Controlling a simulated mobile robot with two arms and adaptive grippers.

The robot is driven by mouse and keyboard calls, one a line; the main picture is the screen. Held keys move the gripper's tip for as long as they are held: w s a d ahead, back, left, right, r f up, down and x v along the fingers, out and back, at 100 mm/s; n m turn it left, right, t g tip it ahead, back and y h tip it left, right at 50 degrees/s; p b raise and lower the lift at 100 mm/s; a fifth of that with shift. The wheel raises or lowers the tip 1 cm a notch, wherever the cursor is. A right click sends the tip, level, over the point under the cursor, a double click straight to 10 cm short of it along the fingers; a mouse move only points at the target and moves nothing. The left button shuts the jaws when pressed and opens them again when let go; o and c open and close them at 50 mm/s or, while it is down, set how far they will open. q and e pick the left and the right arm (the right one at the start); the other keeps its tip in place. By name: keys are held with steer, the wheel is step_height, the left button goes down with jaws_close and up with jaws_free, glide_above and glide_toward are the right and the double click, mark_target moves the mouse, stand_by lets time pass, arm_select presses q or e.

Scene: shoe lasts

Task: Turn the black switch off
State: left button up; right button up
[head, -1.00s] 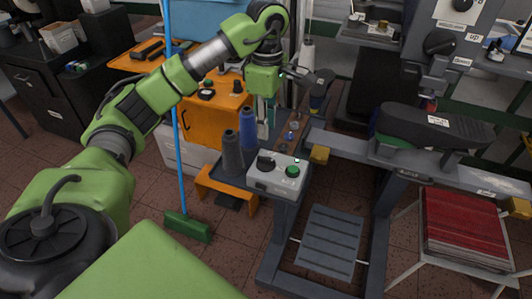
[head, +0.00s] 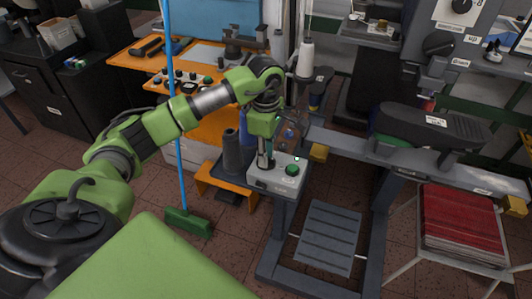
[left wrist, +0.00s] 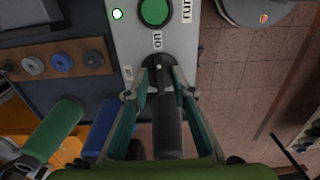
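The black switch is a round knob with a white mark, on a grey control box (head: 262,183). In the left wrist view the knob (left wrist: 158,72) sits below the green button (left wrist: 154,11), its white mark towards the "on" label (left wrist: 157,41); a second label is on its left. My left gripper (head: 265,163) is over the box in the head view and hides most of the knob. In the left wrist view its fingers (left wrist: 159,82) are apart, one on each side of the knob; I cannot tell whether they touch it. My right gripper is not in view.
A dark spool (head: 232,153) and a blue spool (head: 247,135) stand close beside the box. The left wrist view also shows a green spool (left wrist: 52,132). A blue-handled broom (head: 178,130) stands left of the box. A padded black arm (head: 435,128) lies right.

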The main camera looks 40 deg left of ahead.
arm_select(q)
jaws_close()
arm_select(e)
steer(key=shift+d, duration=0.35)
